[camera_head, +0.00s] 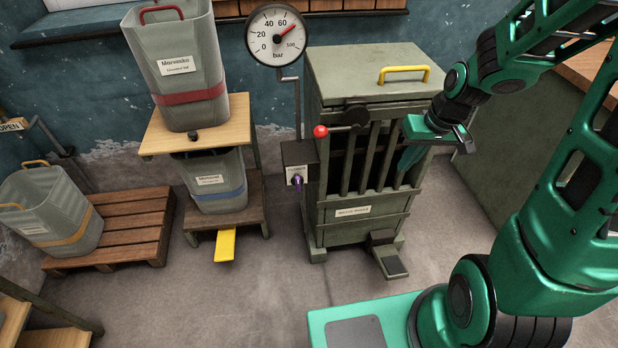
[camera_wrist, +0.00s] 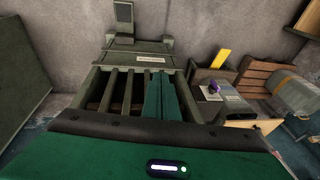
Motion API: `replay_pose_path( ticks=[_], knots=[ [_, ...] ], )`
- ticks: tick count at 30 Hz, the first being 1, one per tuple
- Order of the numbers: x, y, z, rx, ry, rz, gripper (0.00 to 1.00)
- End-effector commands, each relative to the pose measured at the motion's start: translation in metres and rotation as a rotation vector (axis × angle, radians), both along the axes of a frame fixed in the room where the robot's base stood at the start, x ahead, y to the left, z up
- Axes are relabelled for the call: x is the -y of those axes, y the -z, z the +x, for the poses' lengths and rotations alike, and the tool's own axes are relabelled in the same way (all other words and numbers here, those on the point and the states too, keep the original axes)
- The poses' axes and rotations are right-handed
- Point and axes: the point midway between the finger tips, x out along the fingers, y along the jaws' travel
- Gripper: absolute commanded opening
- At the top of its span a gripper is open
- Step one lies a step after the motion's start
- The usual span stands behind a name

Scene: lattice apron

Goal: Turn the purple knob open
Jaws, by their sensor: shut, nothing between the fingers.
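The small purple knob (camera_head: 297,181) sits on the front of a dark box (camera_head: 298,155) at the left side of the green slatted press (camera_head: 362,150). It also shows in the wrist view (camera_wrist: 213,87), right of the press's bars. My gripper (camera_head: 405,160) is in front of the right part of the press's bars, well to the right of the knob and apart from it. Its teal fingers (camera_wrist: 163,100) are together and empty in the wrist view. I cannot tell the knob's exact turn position.
A red-balled lever (camera_head: 320,131) sticks out above the knob. A bar gauge (camera_head: 276,33) on a pipe rises from the dark box. Left stand bins on a wooden stand and pallet (camera_head: 130,225). The floor before the press is mostly clear, except for a pedal (camera_head: 390,262).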

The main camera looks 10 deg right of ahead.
Motion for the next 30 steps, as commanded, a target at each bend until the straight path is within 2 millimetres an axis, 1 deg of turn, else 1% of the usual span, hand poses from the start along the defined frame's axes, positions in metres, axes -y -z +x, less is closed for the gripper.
replay_pose_path(
  ticks=[1,5,6,9,13,15,18,23,26,30],
  knots=[
    [-0.013,0.014,0.012,0.012,-0.029,0.028,0.00],
    [-0.048,0.041,0.043,0.072,-0.093,0.106,0.00],
    [-0.059,0.049,0.051,0.091,-0.109,0.132,0.00],
    [-0.086,0.066,0.070,0.136,-0.137,0.198,0.00],
    [-0.114,0.081,0.086,0.185,-0.151,0.271,0.00],
    [-0.123,0.086,0.093,0.205,-0.152,0.296,0.00],
    [-0.132,0.090,0.098,0.223,-0.154,0.320,0.00],
    [-0.139,0.096,0.102,0.229,-0.154,0.328,0.00],
    [-0.144,0.104,0.105,0.226,-0.156,0.329,0.00],
    [-0.153,0.121,0.113,0.226,-0.156,0.328,0.00]
  ],
)
